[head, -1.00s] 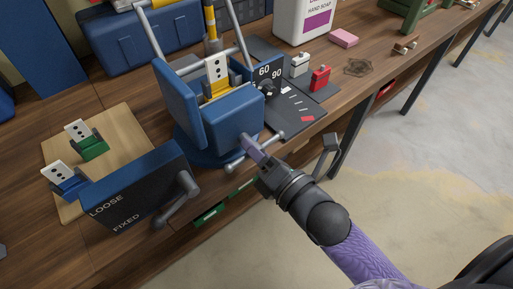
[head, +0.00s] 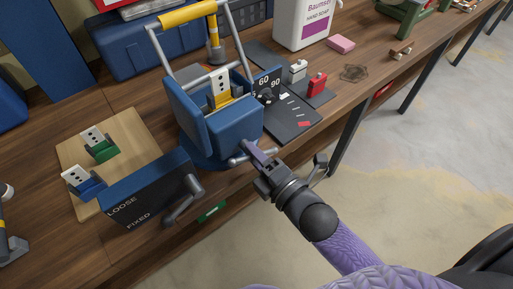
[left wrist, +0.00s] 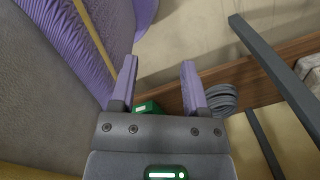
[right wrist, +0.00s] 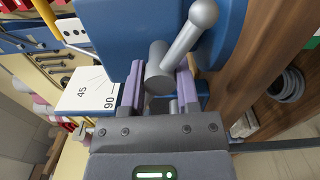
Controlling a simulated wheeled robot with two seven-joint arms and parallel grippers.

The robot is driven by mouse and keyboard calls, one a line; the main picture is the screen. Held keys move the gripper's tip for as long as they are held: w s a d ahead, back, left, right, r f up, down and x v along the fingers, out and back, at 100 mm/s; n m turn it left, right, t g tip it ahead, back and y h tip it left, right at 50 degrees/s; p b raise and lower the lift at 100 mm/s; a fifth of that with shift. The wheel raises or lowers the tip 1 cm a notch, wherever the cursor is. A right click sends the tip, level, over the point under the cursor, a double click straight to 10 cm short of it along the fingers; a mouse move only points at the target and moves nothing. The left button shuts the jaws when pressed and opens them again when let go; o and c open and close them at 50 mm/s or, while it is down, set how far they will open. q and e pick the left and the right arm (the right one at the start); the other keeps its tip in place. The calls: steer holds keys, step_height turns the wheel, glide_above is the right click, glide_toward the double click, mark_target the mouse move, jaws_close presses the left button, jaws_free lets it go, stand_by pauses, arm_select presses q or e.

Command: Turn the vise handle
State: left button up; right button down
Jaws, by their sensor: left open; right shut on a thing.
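The blue vise (head: 228,131) stands at the bench's front edge, a white, dotted plate on a yellow piece (head: 221,92) between its jaws. Its grey handle (head: 237,160) sticks out at the front. My right gripper (head: 257,155) is at this handle. In the right wrist view the grey handle (right wrist: 190,38) has a round knob end and a thick hub (right wrist: 158,68) lying between the purple fingers of my right gripper (right wrist: 160,88), which is shut on it. My left gripper (left wrist: 158,85) is open and empty in the left wrist view. It is outside the head view.
A dark LOOSE/FIXED box (head: 150,190) with a grey lever (head: 184,200) stands left of the vise. A wooden board (head: 70,152) holds green and blue socket holders. Open floor lies in front.

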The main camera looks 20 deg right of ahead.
steer(key=m+p, duration=0.1)
steer(key=m, duration=0.1)
steer(key=shift+r+m+p, duration=0.1)
steer(key=shift+m+p, duration=0.8)
steer(key=shift+m, duration=0.4)
steer(key=m+p, duration=0.2)
steer(key=m, duration=0.3)
steer(key=shift+p, duration=0.3)
steer(key=m, duration=0.3)
steer(key=m+p, duration=0.1)
steer(key=m, duration=0.1)
steer(key=shift+f+m, duration=0.2)
steer(key=shift+m, duration=0.2)
steer(key=m+p, duration=0.1)
steer(key=m, duration=0.2)
steer(key=shift+m, duration=0.4)
steer(key=m, duration=0.3)
steer(key=shift+m, duration=0.3)
steer(key=m, duration=0.4)
arm_select(q)
step_height(320, 180, up, 8)
steer(key=w+d, duration=0.2)
steer(key=shift+w+t, duration=0.3)
steer(key=shift+t, duration=0.1)
arm_select(e)
steer(key=shift+m, duration=1.4)
arm_select(q)
steer(key=shift+f, duration=0.1)
arm_select(e)
steer(key=shift+m, duration=0.5)
